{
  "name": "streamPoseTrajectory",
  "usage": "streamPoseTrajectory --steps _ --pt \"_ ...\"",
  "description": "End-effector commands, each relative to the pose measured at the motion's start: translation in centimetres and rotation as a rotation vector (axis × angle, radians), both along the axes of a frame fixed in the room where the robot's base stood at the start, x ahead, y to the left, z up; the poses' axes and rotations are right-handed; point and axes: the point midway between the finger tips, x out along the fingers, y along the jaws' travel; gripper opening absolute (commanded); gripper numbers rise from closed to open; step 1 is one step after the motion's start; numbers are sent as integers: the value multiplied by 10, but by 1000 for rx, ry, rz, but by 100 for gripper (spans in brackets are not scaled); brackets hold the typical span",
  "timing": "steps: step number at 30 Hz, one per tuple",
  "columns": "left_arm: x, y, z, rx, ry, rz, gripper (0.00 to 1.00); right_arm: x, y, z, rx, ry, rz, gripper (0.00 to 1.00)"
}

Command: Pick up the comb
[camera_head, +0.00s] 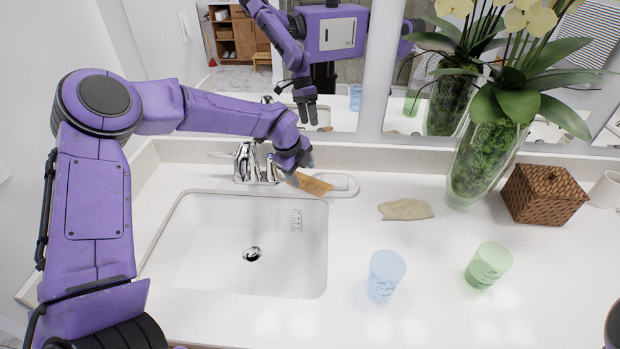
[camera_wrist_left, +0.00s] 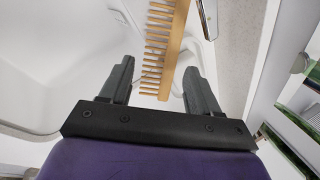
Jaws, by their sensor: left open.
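The tan wooden comb (camera_head: 315,186) is at the back right corner of the sink, by a white oblong dish. My left gripper (camera_head: 302,168) is above the counter beside the faucet, at the comb's left end, and partly covers that end. In the left wrist view, the comb (camera_wrist_left: 175,48) shows with its teeth to the left, and its near end appears between the two dark fingers of my open left gripper (camera_wrist_left: 160,88). The fingers stand apart with gaps on both sides of the comb.
The chrome faucet (camera_head: 248,163) stands close left of my left gripper, behind the sink (camera_head: 215,275). The white dish (camera_head: 345,186) touches the comb's area. A blue cup (camera_head: 385,275), green cup (camera_head: 488,265), beige cloth-like item (camera_head: 405,209), plant vase (camera_head: 480,165) and woven box (camera_head: 541,194) stand right.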

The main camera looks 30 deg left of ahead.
Motion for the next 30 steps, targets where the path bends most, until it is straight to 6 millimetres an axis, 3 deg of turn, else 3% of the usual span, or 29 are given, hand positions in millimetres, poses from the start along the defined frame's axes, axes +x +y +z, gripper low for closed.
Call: streamPoseTrajectory --steps 7,10,18,21,22,24,30 --pt "12 -3 -32 3 7 1 62 1 0 27 0 -2 0 0" --pt "18 -3 -47 2 4 0 62 1 0 29 0 -2 0 0" --pt "20 -3 -54 1 0 1 62 0 0 28 0 -2 0 0" --pt "20 -3 -54 1 0 1 29 0 0 28 0 -1 0 0" --pt "20 -3 -54 1 0 1 26 0 0 28 0 -1 0 0" --pt "20 -3 -54 1 0 1 21 0 0 28 0 -2 0 0" --pt "20 -4 -54 1 1 0 21 1 0 28 0 -1 0 0"
